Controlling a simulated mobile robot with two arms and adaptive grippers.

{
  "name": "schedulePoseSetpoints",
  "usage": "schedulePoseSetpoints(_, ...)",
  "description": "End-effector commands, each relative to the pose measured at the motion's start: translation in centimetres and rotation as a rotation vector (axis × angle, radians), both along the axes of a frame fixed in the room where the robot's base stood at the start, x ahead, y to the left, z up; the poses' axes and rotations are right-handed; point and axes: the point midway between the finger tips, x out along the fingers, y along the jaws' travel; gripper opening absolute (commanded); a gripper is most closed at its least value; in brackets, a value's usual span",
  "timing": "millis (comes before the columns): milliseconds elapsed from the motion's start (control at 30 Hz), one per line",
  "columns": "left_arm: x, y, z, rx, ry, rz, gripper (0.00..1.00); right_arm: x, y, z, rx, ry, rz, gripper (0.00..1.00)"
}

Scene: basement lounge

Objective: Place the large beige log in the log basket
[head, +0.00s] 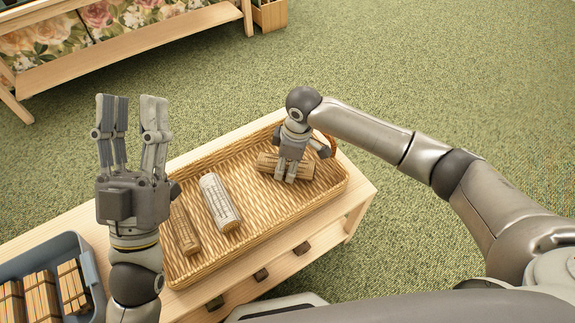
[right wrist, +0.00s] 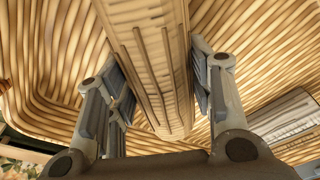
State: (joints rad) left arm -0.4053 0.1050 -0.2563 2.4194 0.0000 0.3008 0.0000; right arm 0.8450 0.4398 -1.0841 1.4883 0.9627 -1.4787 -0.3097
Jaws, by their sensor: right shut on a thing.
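A beige log (head: 267,160) with dark grooves is at the right end of the woven wicker basket (head: 262,237). My right gripper (head: 284,177) reaches down over this log and is shut on it, hiding its middle. In the right wrist view, the log (right wrist: 150,60) runs between the two fingers, with the basket weave around it. I cannot tell whether it rests on the basket floor or is just above it. My left gripper (head: 133,125) points upward, open and empty, left of the basket.
A pale grey log (head: 219,203) and a thinner brown log (head: 184,228) lie in the basket. The basket stands on a wooden table (head: 355,195). A blue-grey bin (head: 85,262) with tied bundles is at lower left.

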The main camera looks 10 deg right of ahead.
Motion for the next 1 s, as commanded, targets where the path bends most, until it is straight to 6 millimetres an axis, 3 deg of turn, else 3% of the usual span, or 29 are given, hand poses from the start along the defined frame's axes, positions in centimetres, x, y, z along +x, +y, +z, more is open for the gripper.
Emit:
schedulePoseSetpoints(467, -0.05, -0.01, 0.14, -0.001, -0.004, 0.0, 0.4, 0.01, 0.03, -0.32, 0.001, 0.0, 0.0, 0.18)
schedulePoseSetpoints(500, 0.01, 0.0, 0.03, 0.0, 0.0, 0.0, 0.4, -0.01, 0.0, -0.4, 0.001, 0.0, 0.0, 0.51)
schedulePoseSetpoints(633, -0.01, 0.01, 0.04, -0.001, -0.002, 0.0, 0.4, -0.01, 0.01, -0.4, 0.001, 0.0, 0.0, 0.68)
schedulePoseSetpoints(1000, -0.03, 0.03, 0.02, 0.0, -0.003, 0.001, 0.4, 0.02, 0.01, -0.31, 0.001, 0.0, 0.0, 0.7)
